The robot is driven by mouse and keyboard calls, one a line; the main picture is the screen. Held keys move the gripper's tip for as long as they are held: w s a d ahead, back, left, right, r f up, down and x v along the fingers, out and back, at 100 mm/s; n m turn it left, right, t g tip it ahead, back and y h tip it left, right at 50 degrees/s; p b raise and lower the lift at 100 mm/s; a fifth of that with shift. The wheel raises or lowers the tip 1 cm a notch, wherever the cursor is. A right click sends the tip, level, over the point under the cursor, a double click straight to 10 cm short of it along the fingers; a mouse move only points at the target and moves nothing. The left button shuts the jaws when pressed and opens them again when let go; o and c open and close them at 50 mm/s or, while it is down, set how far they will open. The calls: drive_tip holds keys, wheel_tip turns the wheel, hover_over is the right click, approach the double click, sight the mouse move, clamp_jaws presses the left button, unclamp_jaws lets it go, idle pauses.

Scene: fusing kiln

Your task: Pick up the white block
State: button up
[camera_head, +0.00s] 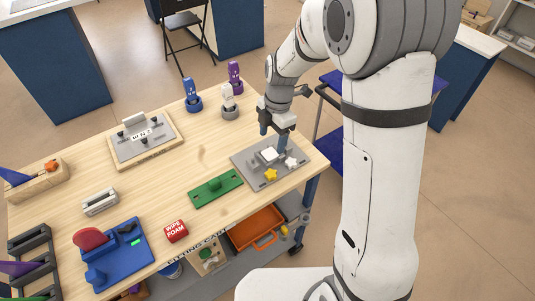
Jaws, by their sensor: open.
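A small white block (268,155) sits on a grey board (243,161) at the right end of the wooden table. My gripper (273,136) is above the far side of this board, just behind and above the white block in the picture. Its two bluish fingers point down and stand apart, with nothing seen between them. The gap between the fingers and the block is hard to judge from this single view.
A yellow star (271,175) and a white star (291,163) lie on the grey board close to the block. A green plate (215,189) lies to its left. A white figure (228,96), a blue one (191,91) and a purple one (235,74) stand behind.

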sight(270, 154)
drive_tip(key=f, duration=0.4)
drive_tip(key=f+p, duration=0.1)
drive_tip(key=f, duration=0.1)
drive_tip(key=shift+s+a+f, duration=0.1)
drive_tip(key=shift+a+f, duration=0.05)
drive_tip(key=shift+a, duration=0.1)
drive_tip(key=shift+c, duration=0.2)
drive_tip(key=c, duration=1.1)
